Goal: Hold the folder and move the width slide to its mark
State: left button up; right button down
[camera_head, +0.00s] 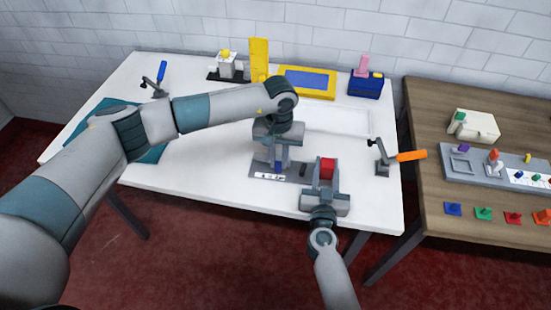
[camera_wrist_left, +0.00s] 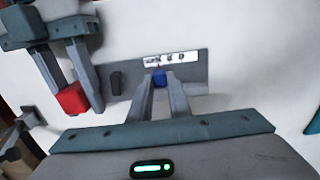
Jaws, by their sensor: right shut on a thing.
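The folder (camera_head: 292,180) is a flat grey plate on the white table; it also shows in the left wrist view (camera_wrist_left: 199,67). A white strip with dark marks (camera_wrist_left: 172,58) runs along its edge. The small blue knob of the width slide (camera_wrist_left: 160,77) stands beside that strip. My left gripper (camera_head: 278,168) is down over the plate, its fingers apart on either side of the blue knob. Whether they touch it is hard to see. My right gripper (camera_head: 327,172) is shut on a red block (camera_head: 327,168) at the plate's right end.
A clamp with an orange handle (camera_head: 410,156) stands right of my right gripper. A blue-handled clamp (camera_head: 161,73), yellow-framed blue pad (camera_head: 308,81) and blue box (camera_head: 366,86) stand farther back. A wooden table (camera_head: 430,194) with small coloured parts is at right.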

aim_at(279, 163)
pick_arm(q)
jog(key=o, duration=0.4)
jog(key=shift+o, duration=0.2)
notch_tip(279, 163, up, 12)
dwell(0.5)
pick_arm(e)
jog(key=c, duration=1.2)
grip_release()
jog(key=shift+s, duration=0.15)
jog(key=s, duration=1.1)
jog(key=shift+s+a, duration=0.35)
pick_arm(q)
jog(key=shift+d, duration=0.1)
